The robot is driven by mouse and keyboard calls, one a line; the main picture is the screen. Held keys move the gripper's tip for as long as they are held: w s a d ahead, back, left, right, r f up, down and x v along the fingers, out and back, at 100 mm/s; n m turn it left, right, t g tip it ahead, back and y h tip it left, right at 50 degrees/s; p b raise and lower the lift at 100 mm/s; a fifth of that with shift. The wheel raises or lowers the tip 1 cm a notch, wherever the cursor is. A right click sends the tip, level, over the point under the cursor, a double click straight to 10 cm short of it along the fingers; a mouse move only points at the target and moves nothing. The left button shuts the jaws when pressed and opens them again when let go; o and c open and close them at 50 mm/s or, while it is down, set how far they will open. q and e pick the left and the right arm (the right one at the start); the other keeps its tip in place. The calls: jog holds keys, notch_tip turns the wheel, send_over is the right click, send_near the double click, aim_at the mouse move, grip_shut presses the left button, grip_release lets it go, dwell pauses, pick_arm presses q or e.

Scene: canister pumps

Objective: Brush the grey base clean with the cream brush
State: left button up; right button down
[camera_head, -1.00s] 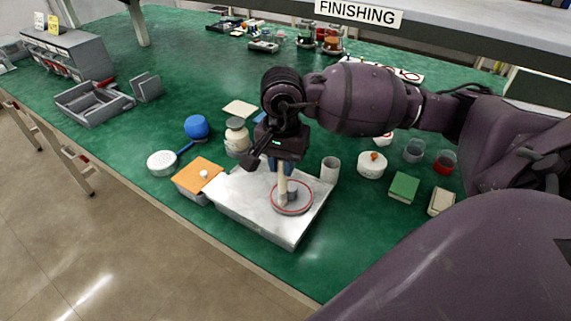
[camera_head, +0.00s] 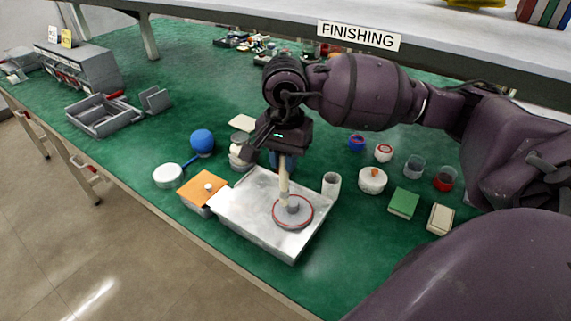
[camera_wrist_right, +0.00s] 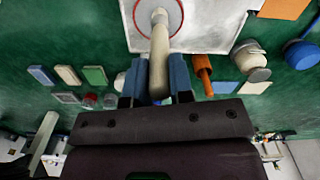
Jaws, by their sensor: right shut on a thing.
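The grey base (camera_head: 302,219) is a round disc with a red rim and a short grey stub near its middle. It lies on a pale metal plate (camera_head: 255,215) and also shows at the top of the right wrist view (camera_wrist_right: 174,14). My right gripper (camera_head: 283,158) is shut on the cream brush (camera_head: 284,184) and holds it roughly upright over the base. The brush's lower end is at the stub; whether it touches cannot be told. In the right wrist view the gripper (camera_wrist_right: 158,84) has blue fingers on both sides of the brush (camera_wrist_right: 159,55). My left gripper is out of view.
Green table (camera_head: 345,250) is clear in front right.

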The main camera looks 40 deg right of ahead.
jog(key=shift+r, duration=0.1)
jog(key=shift+r+p, duration=0.35)
jog(key=shift+r, duration=1.15)
